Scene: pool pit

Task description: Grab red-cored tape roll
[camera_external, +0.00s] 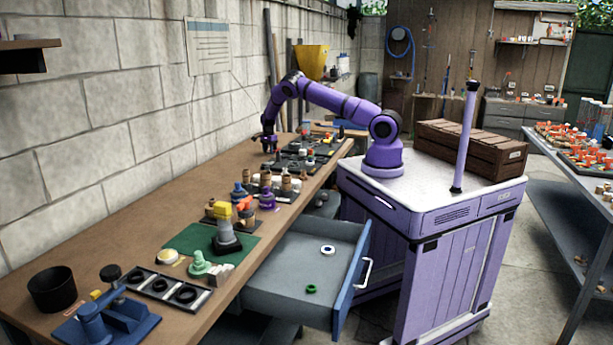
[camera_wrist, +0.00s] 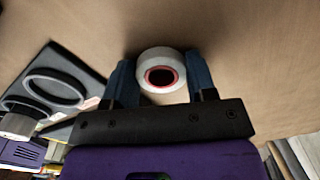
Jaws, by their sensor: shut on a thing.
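The tape roll (camera_wrist: 160,57) is white with a red core. In the wrist view it sits between the two blue fingers of my gripper (camera_wrist: 160,80), which are shut on its sides. The brown bench top (camera_wrist: 235,40) is behind it; I cannot tell whether the roll touches the bench. In the external view my gripper (camera_external: 268,142) is low over the far part of the bench, close to the wall. The roll cannot be made out there.
A dark tray with round rings (camera_wrist: 60,85) lies left of my gripper in the wrist view. Bottles and small parts (camera_external: 265,190) crowd the bench's middle. An open drawer (camera_external: 300,275) juts out below the bench. Bare bench (camera_external: 130,225) runs along the wall.

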